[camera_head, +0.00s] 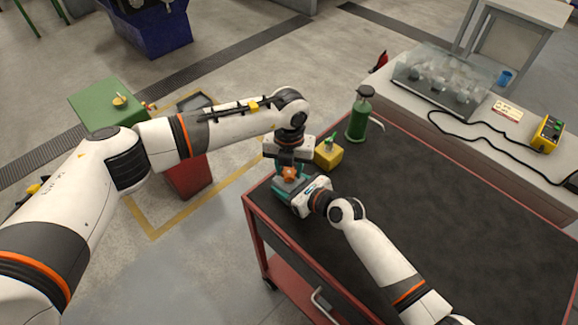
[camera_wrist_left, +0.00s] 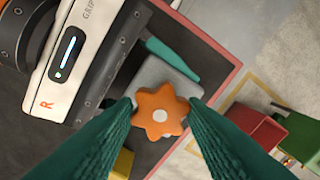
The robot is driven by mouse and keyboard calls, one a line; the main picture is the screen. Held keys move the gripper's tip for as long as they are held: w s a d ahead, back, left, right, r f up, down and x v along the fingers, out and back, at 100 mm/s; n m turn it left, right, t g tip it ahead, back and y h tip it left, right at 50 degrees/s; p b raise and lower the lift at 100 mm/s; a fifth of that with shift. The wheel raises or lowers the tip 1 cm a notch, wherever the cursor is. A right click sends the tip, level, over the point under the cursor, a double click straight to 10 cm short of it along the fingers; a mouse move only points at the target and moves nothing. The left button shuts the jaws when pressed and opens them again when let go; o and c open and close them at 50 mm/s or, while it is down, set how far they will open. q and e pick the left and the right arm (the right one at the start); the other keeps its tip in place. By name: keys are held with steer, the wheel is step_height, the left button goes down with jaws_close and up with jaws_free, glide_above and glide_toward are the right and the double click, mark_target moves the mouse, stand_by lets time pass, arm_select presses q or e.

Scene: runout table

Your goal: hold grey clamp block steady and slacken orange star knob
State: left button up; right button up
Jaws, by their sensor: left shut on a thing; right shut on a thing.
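The orange star knob (camera_wrist_left: 160,113) sits on top of the grey clamp block (camera_wrist_left: 160,73), seen from above in the left wrist view. In the head view the knob (camera_head: 289,174) is a small orange patch near the table's corner. My left gripper (camera_head: 290,166) reaches down from above, its two green fingers shut on opposite sides of the knob. My right gripper (camera_head: 288,187) comes in low from the side and is shut on the block. One of its teal fingers lies along the block's edge in the left wrist view.
A yellow block (camera_head: 328,154) with a green top stands close behind the grippers. A green bottle (camera_head: 360,113) stands farther back on the dark table top (camera_head: 450,220). The table's red edge is just left of the clamp block. The table's middle is clear.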

mark_target(289, 172)
arm_select(q)
steer(key=shift+w, duration=0.1)
stand_by(0.4)
steer(key=o, duration=1)
steer(key=shift+c, duration=0.2)
arm_select(e)
steer(key=shift+s, duration=0.1)
arm_select(q)
step_height(289, 172, up, 12)
arm_select(e)
steer(key=shift+f, duration=0.1)
steer(key=o, duration=1.4)
steer(key=shift+o, duration=0.2)
